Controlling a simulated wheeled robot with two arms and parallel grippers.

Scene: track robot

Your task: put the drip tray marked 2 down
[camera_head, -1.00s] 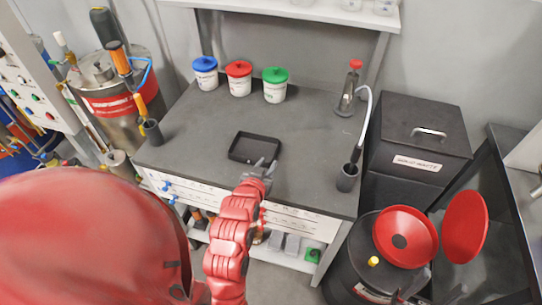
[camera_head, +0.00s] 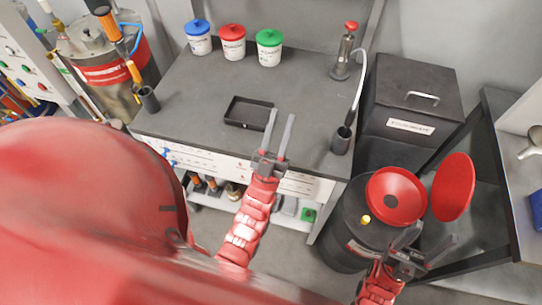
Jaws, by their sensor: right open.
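The drip tray (camera_head: 237,124), a shallow black rectangular tray, lies flat on the dark grey workbench top (camera_head: 190,105). I cannot read a number on it. My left gripper (camera_head: 281,116) is open and empty, with its two long fingers apart, just to the right of the tray. One finger overlaps the tray's right edge in the picture; I cannot tell if it touches. My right gripper (camera_head: 432,236) is open and empty at the lower right, in front of the drum with the red funnel.
Tubs with blue (camera_head: 197,28), red (camera_head: 232,30) and green (camera_head: 269,37) lids stand at the bench's back. A pump bottle (camera_head: 343,55) and a black cup (camera_head: 341,140) are at its right. A drum (camera_head: 341,225) with a red funnel (camera_head: 385,183) stands right.

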